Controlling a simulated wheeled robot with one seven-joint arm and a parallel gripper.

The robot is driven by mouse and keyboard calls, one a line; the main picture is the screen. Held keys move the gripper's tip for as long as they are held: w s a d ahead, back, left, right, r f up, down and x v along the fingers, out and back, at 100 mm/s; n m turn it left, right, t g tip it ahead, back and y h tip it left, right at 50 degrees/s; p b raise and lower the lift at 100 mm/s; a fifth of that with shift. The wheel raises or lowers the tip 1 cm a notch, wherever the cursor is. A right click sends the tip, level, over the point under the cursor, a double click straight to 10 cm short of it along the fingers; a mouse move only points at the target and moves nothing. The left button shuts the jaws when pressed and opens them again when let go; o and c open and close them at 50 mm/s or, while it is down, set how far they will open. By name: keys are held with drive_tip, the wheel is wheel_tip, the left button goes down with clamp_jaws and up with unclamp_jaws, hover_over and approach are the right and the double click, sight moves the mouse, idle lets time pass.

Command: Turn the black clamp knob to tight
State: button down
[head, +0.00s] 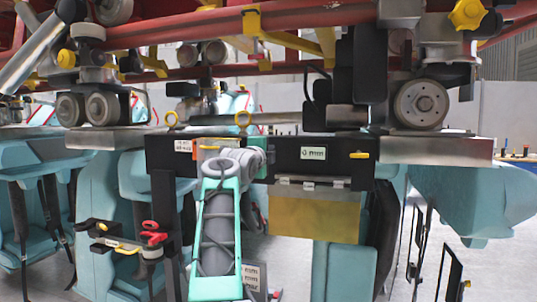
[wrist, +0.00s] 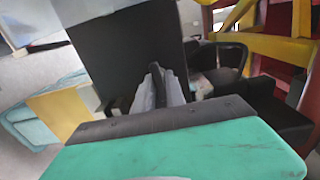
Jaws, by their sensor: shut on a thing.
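In the wrist view, my gripper's two grey fingers (wrist: 158,92) are closed on a narrow black piece (wrist: 156,76), which looks like the black clamp knob. Only a sliver of it shows between the fingers, so its turn angle and tightness cannot be read. A flat black panel (wrist: 125,55) stands just behind the fingers. In the head view, my teal and grey arm reaches up to the black housing (head: 358,170) under the coaster car. There my wrist hides the fingers and the knob.
Red rails (head: 230,28) and a wheel (head: 420,104) are above. A yellow-brown plate (head: 314,214) hangs right of my arm. Teal seats (head: 105,220) hang at the left, and a red-handled part (head: 152,236) sits there. In the wrist view, yellow and red beams (wrist: 285,50) are at right.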

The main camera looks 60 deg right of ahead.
drive_tip(key=shift+r, duration=0.25)
drive_tip(key=c, duration=1.8)
unclamp_jaws()
drive_tip(key=o, duration=0.3)
drive_tip(key=shift+f, duration=0.2)
drive_tip(key=a+b, duration=0.1)
drive_tip(key=a, duration=0.1)
drive_tip(key=s+a+b, duration=0.1)
drive_tip(key=a, duration=0.2)
drive_tip(key=a+b, duration=0.1)
drive_tip(key=a, duration=0.1)
drive_tip(key=shift+s+a, duration=0.15)
drive_tip(key=shift+a, duration=0.15)
